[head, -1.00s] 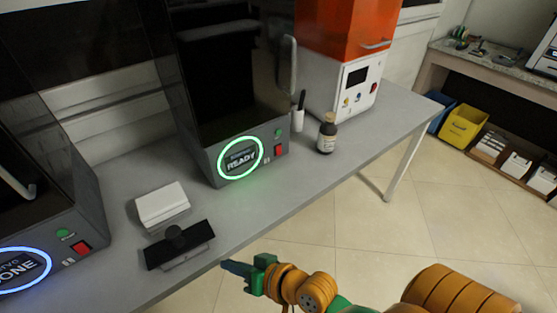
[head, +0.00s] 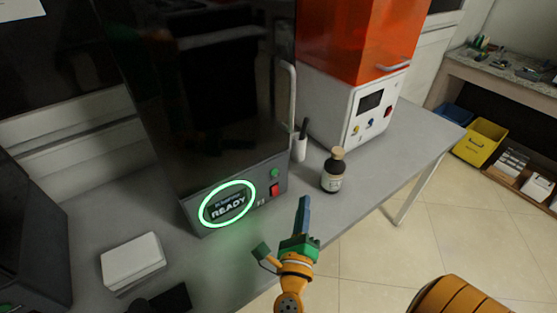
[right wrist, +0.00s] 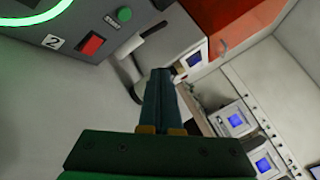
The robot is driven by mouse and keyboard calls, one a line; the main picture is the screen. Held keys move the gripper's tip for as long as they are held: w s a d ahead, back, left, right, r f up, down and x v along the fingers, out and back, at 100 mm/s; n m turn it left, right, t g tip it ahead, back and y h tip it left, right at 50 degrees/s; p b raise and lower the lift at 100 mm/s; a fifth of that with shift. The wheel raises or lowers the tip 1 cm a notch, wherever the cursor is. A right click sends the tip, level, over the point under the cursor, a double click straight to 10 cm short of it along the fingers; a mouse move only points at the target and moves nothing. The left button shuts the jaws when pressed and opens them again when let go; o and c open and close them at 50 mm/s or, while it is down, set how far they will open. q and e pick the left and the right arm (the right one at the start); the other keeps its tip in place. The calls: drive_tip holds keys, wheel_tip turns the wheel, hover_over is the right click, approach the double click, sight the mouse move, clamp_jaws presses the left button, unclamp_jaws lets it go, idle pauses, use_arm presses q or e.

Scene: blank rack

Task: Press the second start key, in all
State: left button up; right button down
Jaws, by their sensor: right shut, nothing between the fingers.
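The dark machine (head: 235,165) has a green-lit ring around a READY display (head: 228,205). To the right of the display are a round green key (head: 274,172) and a red switch (head: 274,189) below it. My left gripper is out of view.
A brown bottle (head: 333,172) stands right of the machine, close to my right gripper. Behind it are a white holder (head: 300,148) and an orange-and-white machine (head: 350,100). A white stack (head: 132,262) lies on the bench at left, near another dark machine (head: 35,240).

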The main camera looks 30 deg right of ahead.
sight(274, 172)
drive_tip(key=w+a+b, duration=0.1)
drive_tip(key=w+b, duration=0.1)
drive_tip(key=w, duration=0.6)
drive_tip(key=shift+a+r, duration=0.15)
idle(0.5)
drive_tip(key=shift+w, duration=0.15)
idle(1.6)
drive_tip(key=shift+w+b, duration=0.35)
drive_tip(key=shift+w, duration=0.4)
idle(0.5)
drive_tip(key=shift+s, duration=0.8)
